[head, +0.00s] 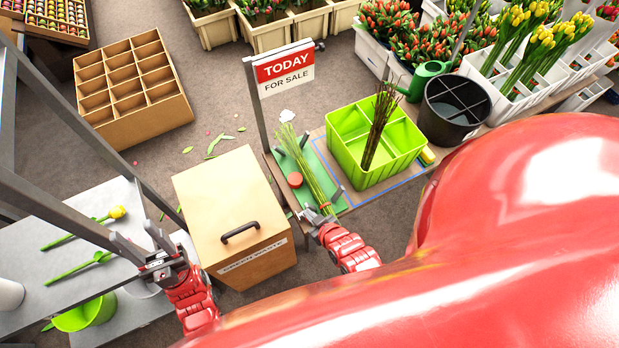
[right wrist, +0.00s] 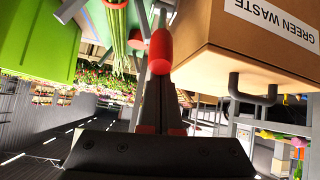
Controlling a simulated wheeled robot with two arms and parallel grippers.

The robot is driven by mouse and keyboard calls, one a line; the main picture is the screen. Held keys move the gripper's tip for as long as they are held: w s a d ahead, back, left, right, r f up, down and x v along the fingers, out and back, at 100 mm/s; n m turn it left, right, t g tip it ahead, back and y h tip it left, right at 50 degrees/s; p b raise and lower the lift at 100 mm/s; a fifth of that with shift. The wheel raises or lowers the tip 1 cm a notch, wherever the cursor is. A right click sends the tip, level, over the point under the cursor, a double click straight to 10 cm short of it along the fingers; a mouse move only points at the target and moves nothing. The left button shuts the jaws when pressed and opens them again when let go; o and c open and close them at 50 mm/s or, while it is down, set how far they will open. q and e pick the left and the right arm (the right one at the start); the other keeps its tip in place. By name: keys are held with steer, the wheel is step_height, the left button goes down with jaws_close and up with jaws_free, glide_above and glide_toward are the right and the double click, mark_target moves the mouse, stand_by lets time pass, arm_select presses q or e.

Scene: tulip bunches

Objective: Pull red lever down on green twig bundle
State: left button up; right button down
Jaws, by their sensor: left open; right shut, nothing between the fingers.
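The green twig bundle (head: 311,170) lies slanted on a green board (head: 327,160) on the table; its stems also show in the right wrist view (right wrist: 119,25). A round red piece (head: 295,180) sits on the board left of the bundle. Another small red piece (head: 326,206) shows at the bundle's near end. In the right wrist view a red rounded grip (right wrist: 160,52) stands just ahead of my fingers; I cannot tell whether they touch it. My right gripper (head: 316,218) is shut and empty by the bundle's near end. My left gripper (head: 143,247) is open over the left side.
The green waste box (head: 215,195) with a dark handle stands close left of the board. A bright green crate (head: 345,155) holding brown twigs stands right. A sign (head: 285,68) on a post rises behind. A grey table (head: 45,290) is at left.

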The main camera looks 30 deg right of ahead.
steer(key=shift+w+r, duration=0.3)
steer(key=shift+w, duration=0.15)
steer(key=s+r, duration=0.5)
steer(key=r, duration=0.3)
